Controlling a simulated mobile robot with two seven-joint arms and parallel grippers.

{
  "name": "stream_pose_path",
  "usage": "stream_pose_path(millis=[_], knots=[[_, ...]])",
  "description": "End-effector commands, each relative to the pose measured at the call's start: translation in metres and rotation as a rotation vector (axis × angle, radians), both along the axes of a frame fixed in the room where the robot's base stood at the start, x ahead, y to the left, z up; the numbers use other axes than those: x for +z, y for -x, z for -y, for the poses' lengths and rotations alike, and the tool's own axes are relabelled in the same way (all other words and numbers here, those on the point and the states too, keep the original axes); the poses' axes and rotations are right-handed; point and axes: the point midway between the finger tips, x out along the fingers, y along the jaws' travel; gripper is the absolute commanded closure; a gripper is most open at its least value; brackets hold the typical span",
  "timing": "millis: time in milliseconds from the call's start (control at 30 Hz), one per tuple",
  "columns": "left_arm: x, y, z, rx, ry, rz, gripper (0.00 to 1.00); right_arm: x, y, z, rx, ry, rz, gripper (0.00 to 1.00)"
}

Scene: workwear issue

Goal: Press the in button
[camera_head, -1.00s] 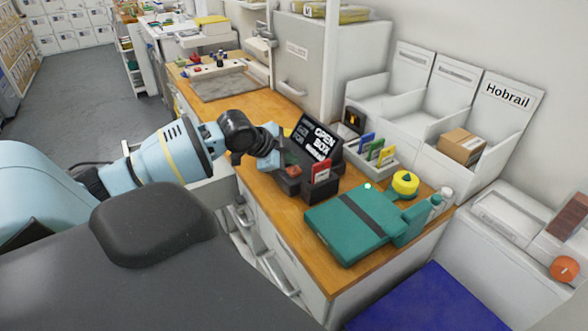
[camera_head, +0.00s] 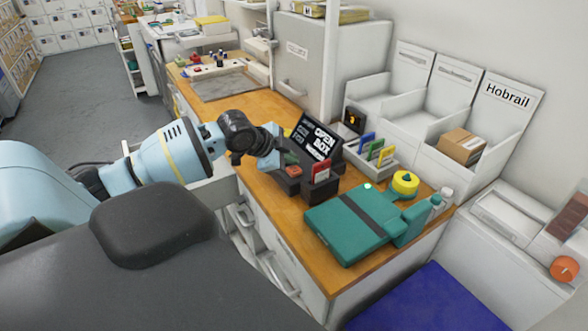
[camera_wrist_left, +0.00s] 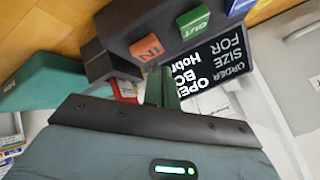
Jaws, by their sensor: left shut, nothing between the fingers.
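The orange-red in button (camera_wrist_left: 147,47), marked IN, sits on the dark terminal (camera_wrist_left: 120,22) beside a green OUT button (camera_wrist_left: 195,22) and a blue one (camera_wrist_left: 240,5). In the head view the in button (camera_head: 293,170) is on the terminal's near side, below a tilted black screen (camera_head: 318,136) with white text. My left gripper (camera_head: 279,157) is at the terminal, close to the buttons. In the left wrist view its shut, empty fingers (camera_wrist_left: 162,80) point at the terminal just short of the in button; I cannot tell whether they touch it. My right gripper is not in view.
A red card (camera_head: 320,172) stands in a black holder right beside the buttons.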

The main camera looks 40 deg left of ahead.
Motion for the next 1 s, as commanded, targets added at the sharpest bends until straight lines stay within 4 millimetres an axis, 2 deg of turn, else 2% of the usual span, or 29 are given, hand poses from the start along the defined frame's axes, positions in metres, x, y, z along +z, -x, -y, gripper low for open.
stream_pose_path(millis=[267,1000], knots=[[-0.008,0.0,0.0,-0.001,0.0,-0.001,1.0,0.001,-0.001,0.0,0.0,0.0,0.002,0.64],[-0.012,0.0,0.0,0.0,0.0,-0.001,1.0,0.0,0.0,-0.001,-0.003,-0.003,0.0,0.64]])
